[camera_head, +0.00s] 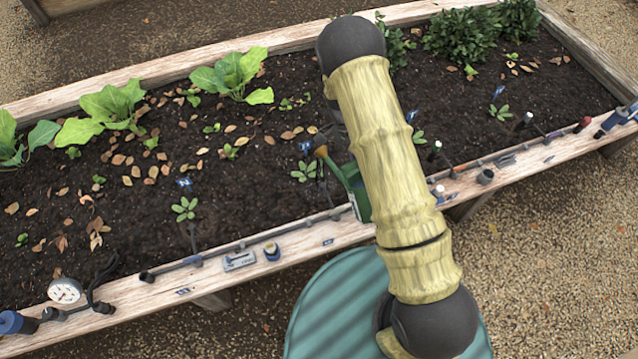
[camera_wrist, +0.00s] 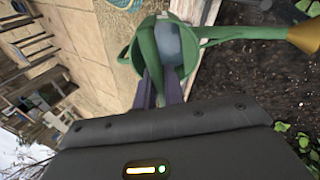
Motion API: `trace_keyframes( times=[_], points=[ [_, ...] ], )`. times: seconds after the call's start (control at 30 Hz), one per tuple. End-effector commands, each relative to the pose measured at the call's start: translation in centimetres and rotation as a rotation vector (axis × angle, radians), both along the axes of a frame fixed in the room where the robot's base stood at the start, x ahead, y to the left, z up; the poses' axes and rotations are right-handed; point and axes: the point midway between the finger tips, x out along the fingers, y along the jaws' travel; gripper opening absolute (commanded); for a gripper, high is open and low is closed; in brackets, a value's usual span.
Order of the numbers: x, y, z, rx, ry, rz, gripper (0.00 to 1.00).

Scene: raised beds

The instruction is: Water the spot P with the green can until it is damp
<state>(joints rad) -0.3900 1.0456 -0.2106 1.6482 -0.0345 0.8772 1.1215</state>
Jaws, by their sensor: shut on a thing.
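The green can (camera_head: 357,188) shows partly from behind my arm in the head view, above the bed's front board. Its brass-coloured rose (camera_head: 321,152) points left over the soil, near a small seedling (camera_head: 304,172) with a blue tag (camera_head: 305,147). In the wrist view the can (camera_wrist: 150,45) is held by my gripper (camera_wrist: 163,88), with its spout running right to the rose (camera_wrist: 304,36). My gripper is hidden by my arm in the head view. No water is seen coming out. The tag letters are too small to read, so I cannot tell which spot is P.
Other tagged seedlings stand at left (camera_head: 184,208) and right (camera_head: 499,112). Leafy plants (camera_head: 233,75) grow along the back. The wooden front board (camera_head: 340,232) carries a drip hose, a shower head (camera_head: 65,290) and small fittings. A teal round object (camera_head: 330,310) lies below my arm.

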Motion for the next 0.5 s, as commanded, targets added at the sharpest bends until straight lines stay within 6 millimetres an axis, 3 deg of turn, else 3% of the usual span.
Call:
trace_keyframes(
  times=[0.5],
  points=[
    [-1.0,-0.9,0.5,0.067,-0.075,-0.003,0.00]
  ],
)
